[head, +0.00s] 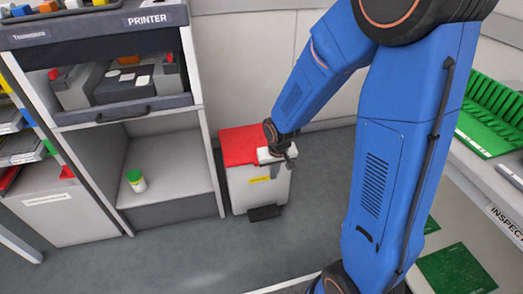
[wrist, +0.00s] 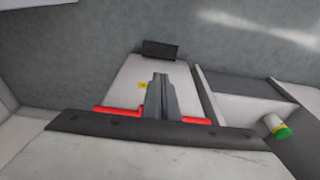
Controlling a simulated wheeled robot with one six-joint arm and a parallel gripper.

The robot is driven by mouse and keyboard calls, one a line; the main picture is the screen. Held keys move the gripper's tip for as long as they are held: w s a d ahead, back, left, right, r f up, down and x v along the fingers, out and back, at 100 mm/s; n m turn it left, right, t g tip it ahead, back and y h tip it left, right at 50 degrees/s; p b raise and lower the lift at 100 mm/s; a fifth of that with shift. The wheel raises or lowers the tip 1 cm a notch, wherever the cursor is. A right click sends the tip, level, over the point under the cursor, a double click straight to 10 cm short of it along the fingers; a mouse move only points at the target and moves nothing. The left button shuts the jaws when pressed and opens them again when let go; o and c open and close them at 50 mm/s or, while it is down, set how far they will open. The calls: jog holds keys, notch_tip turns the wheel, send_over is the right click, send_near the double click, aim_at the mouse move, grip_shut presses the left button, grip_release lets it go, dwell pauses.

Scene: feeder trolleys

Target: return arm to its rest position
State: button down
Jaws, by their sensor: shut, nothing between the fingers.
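My blue arm hangs down from the upper right in the head view, bent at the elbow. My gripper (head: 287,158) is at its end, in front of the red-lidded white bin as seen in the head view. In the wrist view my gripper's fingers (wrist: 160,82) are together, with nothing between them. They show against the front of the white bin. Whether my gripper touches the bin cannot be told.
The white pedal bin (head: 258,188) with a red lid stands by the wall. Left of it is the printer cabinet (head: 212,160), with a green-capped jar (head: 136,181) on its lower shelf. A bench with a green rack (head: 492,112) is at right. The grey floor in front is clear.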

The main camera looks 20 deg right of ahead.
jog(key=s+d+r+t, duration=0.1)
jog(key=s+d+r, duration=0.1)
jog(key=s+r, duration=0.45)
jog(key=s+d+r, duration=0.3)
jog(key=r, duration=0.7)
jog(key=s+d+r+t, duration=0.1)
jog(key=s+d+r, duration=0.1)
jog(key=s+r, duration=0.6)
jog(key=shift+s+r+t, duration=0.15)
jog(key=shift+s+t, duration=0.15)
jog(key=shift+s, duration=2.7)
